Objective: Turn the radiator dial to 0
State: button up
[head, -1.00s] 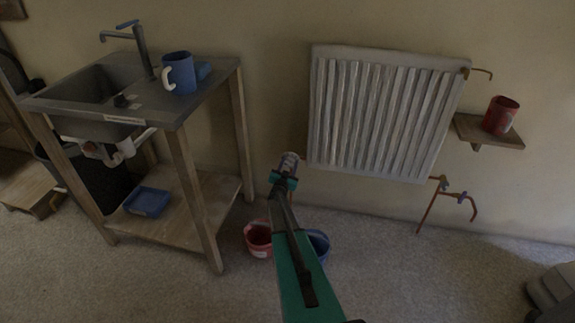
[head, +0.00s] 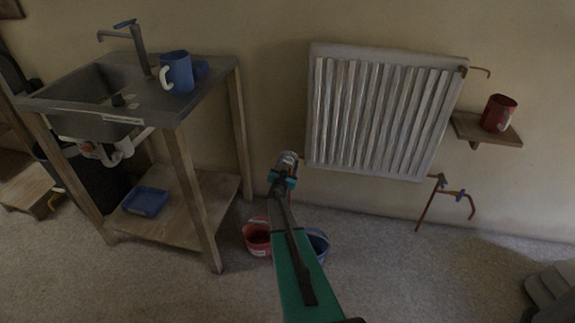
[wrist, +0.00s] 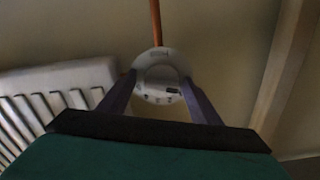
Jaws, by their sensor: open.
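The radiator (head: 378,115) is white and ribbed and hangs on the wall in the head view. Its left edge also shows in the wrist view (wrist: 60,95). The radiator dial (wrist: 160,78) is a round white-grey knob with small marks and a dark mark low on its face; I cannot read the numbers. My gripper (wrist: 162,90) is open, with one finger on each side of the dial. I cannot tell whether the fingers touch it. In the head view the dial (head: 289,158) is at the end of my arm by the radiator's lower left corner, partly hidden.
A sink bench (head: 190,110) with a blue mug (head: 177,72) stands left. A red bucket (head: 257,236) and a blue bucket (head: 318,243) stand on the floor under my arm. A shelf (head: 484,130) with a red mug (head: 499,113) is right. Copper pipes (head: 427,208) run below the radiator.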

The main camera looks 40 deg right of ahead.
jog(key=v, duration=1.3)
jog(key=shift+s+a, duration=0.2)
jog(key=shift+a, duration=0.1)
dwell(0.4)
